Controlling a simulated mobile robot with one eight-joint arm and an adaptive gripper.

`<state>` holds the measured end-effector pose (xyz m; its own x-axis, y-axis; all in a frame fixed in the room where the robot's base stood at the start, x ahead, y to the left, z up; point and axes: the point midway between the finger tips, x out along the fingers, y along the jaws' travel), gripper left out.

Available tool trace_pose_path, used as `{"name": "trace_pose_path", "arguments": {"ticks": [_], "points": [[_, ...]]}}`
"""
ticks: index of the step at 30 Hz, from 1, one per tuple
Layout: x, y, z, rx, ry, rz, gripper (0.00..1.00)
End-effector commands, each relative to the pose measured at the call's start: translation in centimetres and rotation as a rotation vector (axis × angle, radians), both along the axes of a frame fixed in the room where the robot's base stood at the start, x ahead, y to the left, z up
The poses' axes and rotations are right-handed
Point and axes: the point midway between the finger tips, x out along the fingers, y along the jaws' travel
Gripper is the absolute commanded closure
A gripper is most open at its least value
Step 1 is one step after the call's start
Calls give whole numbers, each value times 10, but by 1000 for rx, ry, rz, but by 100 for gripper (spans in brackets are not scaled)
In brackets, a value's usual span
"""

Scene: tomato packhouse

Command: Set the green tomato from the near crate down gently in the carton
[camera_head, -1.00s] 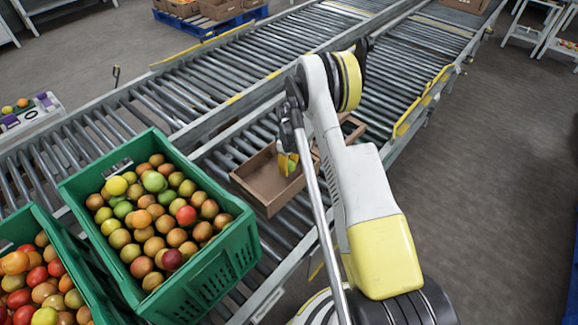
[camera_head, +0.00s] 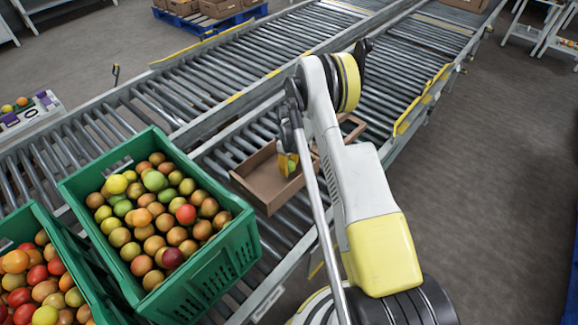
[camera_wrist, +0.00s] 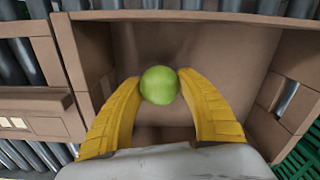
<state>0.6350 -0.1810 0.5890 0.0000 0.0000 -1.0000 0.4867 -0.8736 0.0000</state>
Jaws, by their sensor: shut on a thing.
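The green tomato (camera_wrist: 159,85) is between the two yellow fingers of my gripper (camera_wrist: 159,88) in the wrist view, and the fingers are shut on it. The open carton (camera_wrist: 235,40) lies beneath and around the tomato in that view, with bare brown floor and walls. In the head view the carton (camera_head: 262,190) stands on the roller conveyor, and my yellow fingertips (camera_head: 289,166) are inside its outline with a bit of green between them. My arm hides the carton's right part. I cannot tell whether the tomato touches the carton floor.
The nearer green crate (camera_head: 195,285), full of mixed tomatoes, stands left of the carton. A second green crate (camera_head: 75,250) is at the lower left. Another brown carton (camera_wrist: 30,75) sits beside the carton. The roller conveyor (camera_head: 215,75) beyond is clear.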

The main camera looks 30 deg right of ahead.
Motion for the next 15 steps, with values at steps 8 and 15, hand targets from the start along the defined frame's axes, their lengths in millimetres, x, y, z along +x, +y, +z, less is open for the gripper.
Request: {"name": "trace_pose_path", "arguments": {"ticks": [8,15], "points": [[0,0,-4,0,0,0,72],[0,0,-6,0,0,0,72]]}}
